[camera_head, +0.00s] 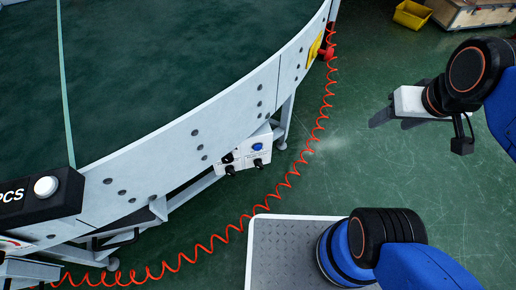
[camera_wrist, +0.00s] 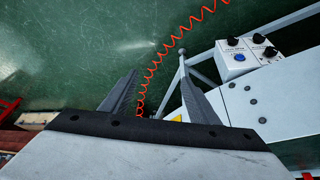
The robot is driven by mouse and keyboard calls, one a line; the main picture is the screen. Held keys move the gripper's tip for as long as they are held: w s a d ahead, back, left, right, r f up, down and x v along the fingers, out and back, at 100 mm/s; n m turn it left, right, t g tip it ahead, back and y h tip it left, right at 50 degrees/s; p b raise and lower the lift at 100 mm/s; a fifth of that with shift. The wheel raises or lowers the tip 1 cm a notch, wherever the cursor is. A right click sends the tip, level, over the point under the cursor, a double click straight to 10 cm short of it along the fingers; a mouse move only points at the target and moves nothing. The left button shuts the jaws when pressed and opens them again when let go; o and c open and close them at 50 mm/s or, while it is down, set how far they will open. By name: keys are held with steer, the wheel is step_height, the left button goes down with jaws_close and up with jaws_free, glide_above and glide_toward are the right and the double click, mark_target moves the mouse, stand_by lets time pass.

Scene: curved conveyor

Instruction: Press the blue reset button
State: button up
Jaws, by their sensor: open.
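The blue reset button (camera_head: 258,146) is on a small white control box (camera_head: 232,160) mounted under the outer side of the curved conveyor. Black knobs sit beside it on the same box. In the wrist view the blue button (camera_wrist: 240,57) shows at the upper right, on the box's face. My gripper (camera_head: 384,121) is at the right in the head view, above the floor and well apart from the box. In the wrist view its two fingers (camera_wrist: 160,98) are spread and empty, with the button to the right of them.
The curved conveyor (camera_head: 196,131) fills the left side. A red coiled hose (camera_head: 292,174) runs along its outer edge. A black box with a white button (camera_head: 46,187) is at the lower left. A yellow bin (camera_head: 411,15) and wooden crate (camera_head: 470,13) stand at the back right.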

jaws_close()
stand_by(1.5)
